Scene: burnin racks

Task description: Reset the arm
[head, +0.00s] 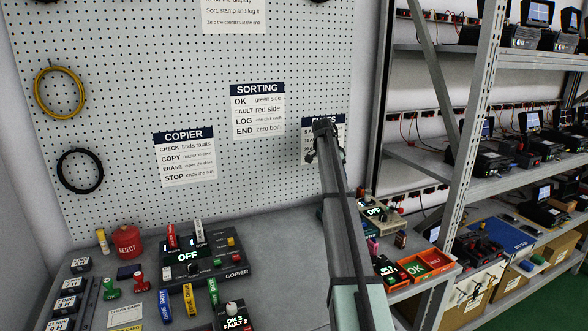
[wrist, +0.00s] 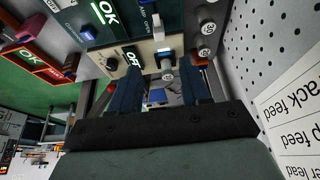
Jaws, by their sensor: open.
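My arm reaches up from the bottom of the head view. My gripper (head: 326,130) is at its far end, raised in front of the pegboard and partly covering the right-hand sign (head: 309,130). In the wrist view my gripper (wrist: 162,72) shows two dark fingers apart with nothing held between them. Beyond the fingers is a beige device (wrist: 118,55) with an OFF display, a knob and a lit button. I cannot tell the exact distance from the fingers to it.
The copier (head: 188,262), reading OFF, stands on the bench with coloured drives (head: 189,299) before it. A red reject pot (head: 127,242) is at left. Orange OK and reject trays (head: 414,268) lie right of my arm. A metal rack post (head: 466,150) stands further right.

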